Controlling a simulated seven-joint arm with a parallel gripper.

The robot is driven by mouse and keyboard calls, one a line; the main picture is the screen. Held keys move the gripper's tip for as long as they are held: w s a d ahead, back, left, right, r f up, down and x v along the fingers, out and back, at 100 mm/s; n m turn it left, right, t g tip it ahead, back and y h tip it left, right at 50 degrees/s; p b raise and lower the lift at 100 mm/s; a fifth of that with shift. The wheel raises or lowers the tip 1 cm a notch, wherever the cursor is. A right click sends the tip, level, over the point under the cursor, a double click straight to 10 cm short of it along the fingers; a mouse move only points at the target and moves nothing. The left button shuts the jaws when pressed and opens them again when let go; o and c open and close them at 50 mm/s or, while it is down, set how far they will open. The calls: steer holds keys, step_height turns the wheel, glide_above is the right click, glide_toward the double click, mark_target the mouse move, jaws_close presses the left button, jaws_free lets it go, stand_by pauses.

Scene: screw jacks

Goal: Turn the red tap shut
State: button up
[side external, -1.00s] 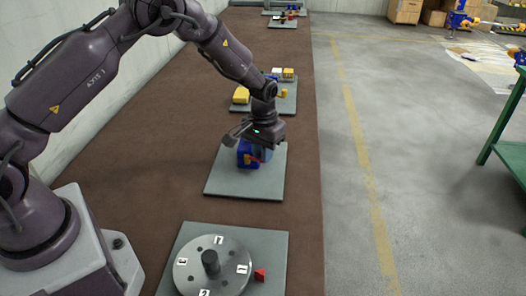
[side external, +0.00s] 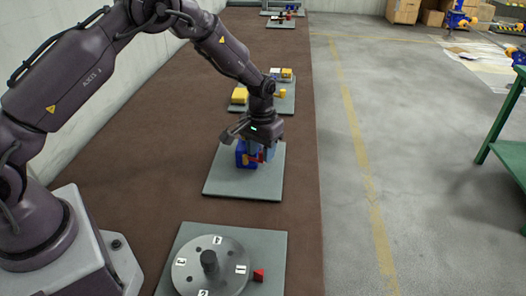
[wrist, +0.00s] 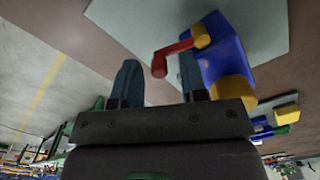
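The tap has a blue body (side external: 242,155) on a grey-green plate (side external: 223,181); in the wrist view the blue body (wrist: 224,50) is at the upper right. Its red handle (wrist: 176,49) sticks out to the left from a yellow hub (wrist: 201,36) and bends at its end. My gripper (wrist: 159,62) is open, with one finger left of the handle's end and the other to its right, near the blue body. I cannot tell whether either finger touches the handle. In the side view my gripper (side external: 261,157) is low at the tap and partly hides it.
A round numbered dial (side external: 225,262) with a dark knob stands on a nearer plate, with a red wedge (side external: 259,275) beside it. A farther plate holds yellow blocks (side external: 240,96) and other small parts. The brown bench top (side external: 150,170) is clear around the tap's plate.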

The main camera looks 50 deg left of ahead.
step_height(320, 180, up, 7)
steer(key=shift+w+d+r, duration=0.15)
steer(key=shift+r, duration=0.05)
steer(key=shift+f, duration=0.1)
steer(key=w+d+r+m+g+y, duration=0.15)
steer(key=w+d+m, duration=0.3)
steer(key=m, duration=0.45)
steer(key=s+a+f+m, duration=0.1)
steer(key=f, duration=0.2)
steer(key=s+a+f+m+g+y, duration=0.1)
steer(key=s+a+f, duration=0.1)
steer(key=f, duration=0.1)
steer(key=s+a+f+m, duration=0.1)
steer(key=f, duration=0.2)
steer(key=shift+s+a+g+y, duration=0.2)
steer(key=shift+a+g+y, duration=0.05)
steer(key=shift+g+y, duration=0.1)
